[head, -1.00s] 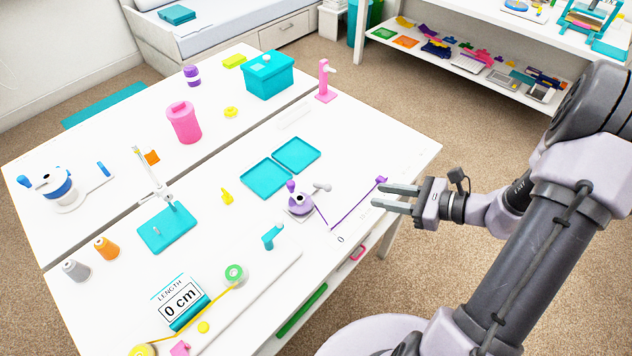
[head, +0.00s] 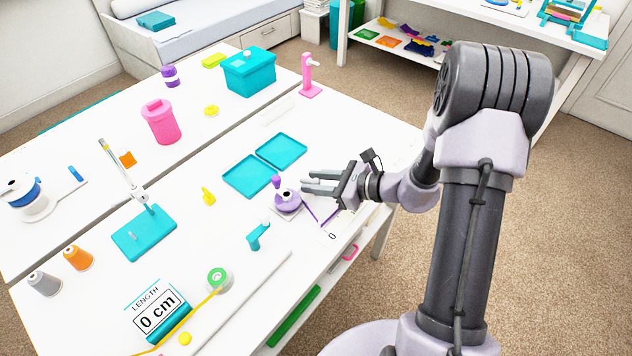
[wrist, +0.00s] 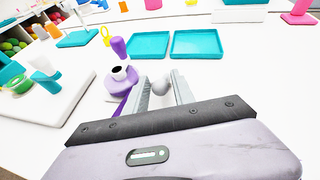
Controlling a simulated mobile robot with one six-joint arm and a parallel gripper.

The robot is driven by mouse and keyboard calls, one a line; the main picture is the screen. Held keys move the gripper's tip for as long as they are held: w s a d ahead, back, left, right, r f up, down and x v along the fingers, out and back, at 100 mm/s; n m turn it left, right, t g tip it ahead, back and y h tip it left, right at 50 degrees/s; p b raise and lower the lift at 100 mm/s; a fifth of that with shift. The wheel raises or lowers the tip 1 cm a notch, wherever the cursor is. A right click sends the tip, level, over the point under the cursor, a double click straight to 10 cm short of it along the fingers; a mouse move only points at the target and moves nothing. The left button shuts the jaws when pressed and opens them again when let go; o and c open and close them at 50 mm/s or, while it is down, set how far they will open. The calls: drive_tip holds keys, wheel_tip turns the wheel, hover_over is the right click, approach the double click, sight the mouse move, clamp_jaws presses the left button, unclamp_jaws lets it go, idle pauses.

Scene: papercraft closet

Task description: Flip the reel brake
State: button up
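A small purple reel (head: 287,201) with an upright purple knob stands on the white table, with purple line running from it. It also shows in the wrist view (wrist: 122,84), left of my fingers. My gripper (head: 304,182) is just right of the reel, low over the table, and hides part of the line and lever. In the wrist view my gripper (wrist: 162,92) has its fingers apart. I cannot tell whether either finger touches the lever.
Two teal trays (head: 281,151) lie behind the reel. A teal post (head: 257,236) stands in front of it, beside a white board with a green tape roll (head: 219,279). A length display (head: 160,312) reads 0 cm. A blue-and-white spool (head: 28,196) is far left.

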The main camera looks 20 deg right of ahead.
clamp_jaws()
drive_tip(key=shift+r, duration=0.1)
